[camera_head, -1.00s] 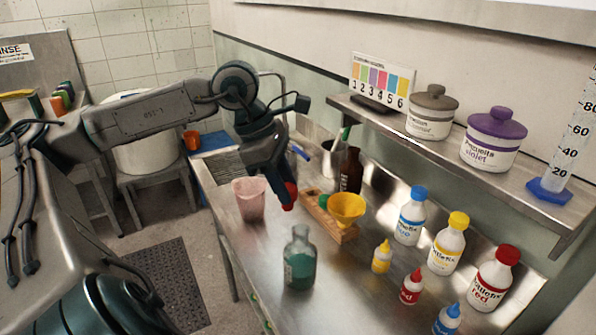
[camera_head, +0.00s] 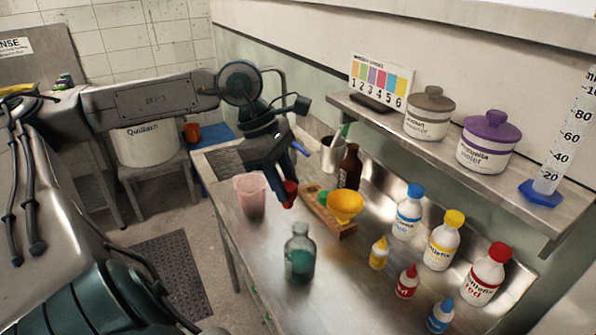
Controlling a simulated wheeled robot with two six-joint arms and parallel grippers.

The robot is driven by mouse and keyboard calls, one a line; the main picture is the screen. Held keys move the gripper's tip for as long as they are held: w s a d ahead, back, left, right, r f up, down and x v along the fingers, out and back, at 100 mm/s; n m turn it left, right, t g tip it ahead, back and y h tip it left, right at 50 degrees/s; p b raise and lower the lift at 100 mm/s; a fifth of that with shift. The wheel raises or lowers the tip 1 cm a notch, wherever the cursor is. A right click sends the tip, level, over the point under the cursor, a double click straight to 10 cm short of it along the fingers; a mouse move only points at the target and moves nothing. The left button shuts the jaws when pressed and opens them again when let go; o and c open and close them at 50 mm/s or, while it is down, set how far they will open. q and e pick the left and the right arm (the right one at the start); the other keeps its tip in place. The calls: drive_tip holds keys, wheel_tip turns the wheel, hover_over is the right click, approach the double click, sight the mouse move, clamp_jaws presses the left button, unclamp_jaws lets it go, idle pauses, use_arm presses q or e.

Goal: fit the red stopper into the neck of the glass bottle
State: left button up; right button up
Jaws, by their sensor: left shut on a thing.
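The red stopper (camera_head: 290,191) is held at the tips of my left gripper (camera_head: 287,190), which points down above the bench. The glass bottle (camera_head: 300,255) stands upright on the steel bench with green liquid inside, and its neck is open. The stopper is apart from the bottle, above and behind its neck in the picture. The lower end of the stopper shows below the fingers; the rest is partly hidden by them. My right gripper is not in view.
A pink beaker (camera_head: 251,196) stands left of the gripper. A wooden rack (camera_head: 324,212) with a yellow funnel (camera_head: 346,204) stands to the right, a brown bottle (camera_head: 350,168) behind it. Small dropper bottles and larger white bottles (camera_head: 445,242) fill the right side. The bench (camera_head: 245,242) left of the glass bottle is clear.

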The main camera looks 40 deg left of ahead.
use_arm(q)
drive_tip(key=shift+d, duration=0.15)
drive_tip(key=shift+r+m+p, duration=0.15)
drive_tip(key=shift+m+p, duration=0.15)
drive_tip(key=shift+p, duration=0.15)
drive_tip(key=m+p, duration=0.1)
drive_tip(key=d+r+m+g+p, duration=0.1)
drive_tip(key=shift+w+d+r+h+p, duration=0.1)
drive_tip(key=shift+d+r+h+p, duration=0.05)
drive_tip(key=shift+r+h+p, duration=0.2)
drive_tip(key=shift+w+d+r+m+g+p, duration=0.1)
drive_tip(key=shift+w+d+m+g+p, duration=0.1)
drive_tip(key=shift+d+m+p, duration=0.2)
drive_tip(key=shift+w+d+r+m+g+p, duration=0.1)
drive_tip(key=shift+d+m+g+p, duration=0.15)
drive_tip(key=shift+m+p, duration=0.2)
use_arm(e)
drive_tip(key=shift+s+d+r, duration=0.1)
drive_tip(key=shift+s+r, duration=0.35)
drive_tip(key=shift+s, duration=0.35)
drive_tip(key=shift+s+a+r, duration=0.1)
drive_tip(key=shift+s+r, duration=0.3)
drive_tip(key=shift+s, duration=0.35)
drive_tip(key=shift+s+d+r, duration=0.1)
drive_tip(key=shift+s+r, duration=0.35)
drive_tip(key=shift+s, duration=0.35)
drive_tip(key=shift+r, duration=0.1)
